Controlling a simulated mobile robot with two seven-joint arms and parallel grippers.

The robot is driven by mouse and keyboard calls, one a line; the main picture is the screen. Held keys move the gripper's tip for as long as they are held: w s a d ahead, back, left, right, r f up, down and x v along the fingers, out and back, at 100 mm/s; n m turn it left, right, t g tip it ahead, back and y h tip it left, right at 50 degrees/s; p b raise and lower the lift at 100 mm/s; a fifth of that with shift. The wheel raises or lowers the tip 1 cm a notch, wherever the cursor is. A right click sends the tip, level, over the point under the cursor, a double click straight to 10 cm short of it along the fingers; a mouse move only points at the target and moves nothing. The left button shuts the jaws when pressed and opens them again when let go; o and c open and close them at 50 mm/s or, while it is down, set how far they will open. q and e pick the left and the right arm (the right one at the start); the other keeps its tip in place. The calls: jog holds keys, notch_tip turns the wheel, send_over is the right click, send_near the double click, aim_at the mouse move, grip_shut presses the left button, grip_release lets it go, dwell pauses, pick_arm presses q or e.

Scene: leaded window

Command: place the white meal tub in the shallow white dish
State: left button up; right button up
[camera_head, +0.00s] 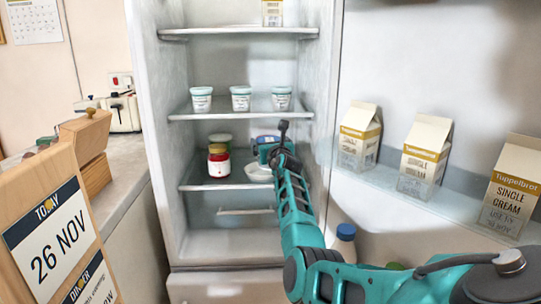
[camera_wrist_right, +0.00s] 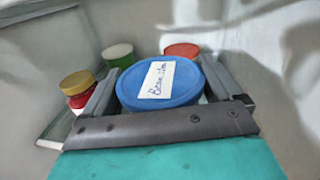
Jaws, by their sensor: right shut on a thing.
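My right gripper (camera_head: 270,150) reaches into the open fridge at the third shelf down. In the right wrist view its jaws (camera_wrist_right: 165,108) are shut on a tub with a round blue lid (camera_wrist_right: 185,90) and a handwritten white label. This tub also shows in the head view (camera_head: 267,139), partly behind the gripper; its body is mostly hidden, so I cannot tell its colour. A shallow white dish (camera_head: 257,173) shows just below the gripper at the shelf's front, partly covered by my arm. I cannot tell how high the tub is above the shelf. My left gripper is out of view.
An orange-red lid (camera_wrist_right: 182,50) shows behind the held tub. Several small white pots (camera_head: 241,99) stand above. Cartons (camera_head: 424,158) line the door.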

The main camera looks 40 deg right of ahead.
jog(key=shift+d+f, duration=0.15)
jog(key=shift+f, duration=0.55)
jog(key=shift+d+b, duration=0.1)
jog(key=shift+b, duration=0.25)
jog(key=shift+f, duration=0.3)
jog(key=o, duration=1.2)
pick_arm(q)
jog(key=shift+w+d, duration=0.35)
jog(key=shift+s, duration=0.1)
